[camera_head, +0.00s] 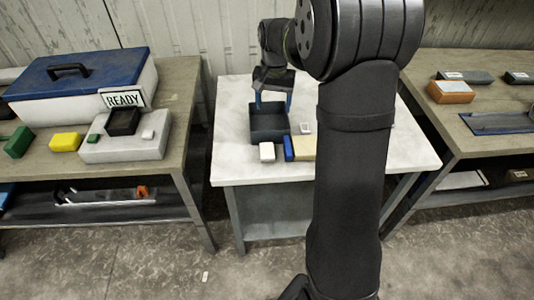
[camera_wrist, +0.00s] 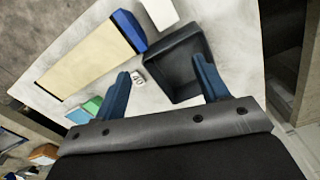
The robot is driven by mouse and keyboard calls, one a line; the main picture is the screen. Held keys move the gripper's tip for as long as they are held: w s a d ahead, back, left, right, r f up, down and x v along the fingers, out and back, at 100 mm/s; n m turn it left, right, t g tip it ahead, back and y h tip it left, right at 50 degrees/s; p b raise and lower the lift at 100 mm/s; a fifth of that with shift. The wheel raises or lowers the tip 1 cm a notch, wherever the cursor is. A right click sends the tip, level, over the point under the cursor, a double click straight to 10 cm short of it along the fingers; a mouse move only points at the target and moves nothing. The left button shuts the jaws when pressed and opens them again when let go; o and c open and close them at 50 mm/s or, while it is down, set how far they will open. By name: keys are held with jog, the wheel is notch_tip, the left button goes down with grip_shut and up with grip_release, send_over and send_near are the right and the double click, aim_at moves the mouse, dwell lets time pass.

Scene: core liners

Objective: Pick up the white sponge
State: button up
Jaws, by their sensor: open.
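A small white block, which looks like the white sponge (camera_head: 267,152), sits on the white table near its front edge, just in front of a dark tray (camera_head: 270,137). In the wrist view the white block (camera_wrist: 160,12) is at the top edge, partly cut off, beside the blue end of a block. My gripper (camera_head: 273,100) is open and empty above the back of the dark tray. In the wrist view its blue fingers (camera_wrist: 161,65) are spread apart, with the white block beyond them.
A blue block (camera_head: 288,148) and a beige block (camera_head: 302,147) stand right of the white block, the beige partly behind my arm. A small marked card (camera_wrist: 136,80) lies beside the dark tray. Side benches hold a blue-lidded case (camera_head: 80,75) and an orange block (camera_head: 450,92).

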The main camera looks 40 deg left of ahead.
jog(key=s+n, duration=0.3)
send_near(267, 150)
jog(key=f, duration=0.5)
jog(key=shift+w+a+f, duration=0.15)
jog(key=shift+w+a, duration=0.15)
jog(key=shift+s+d+f, duration=0.15)
jog(key=shift+f, duration=1.2)
jog(key=shift+s+d+f, duration=0.15)
jog(key=shift+f, duration=1.15)
jog(key=c, duration=1)
jog(key=shift+c, duration=0.2)
jog(key=shift+r, duration=0.1)
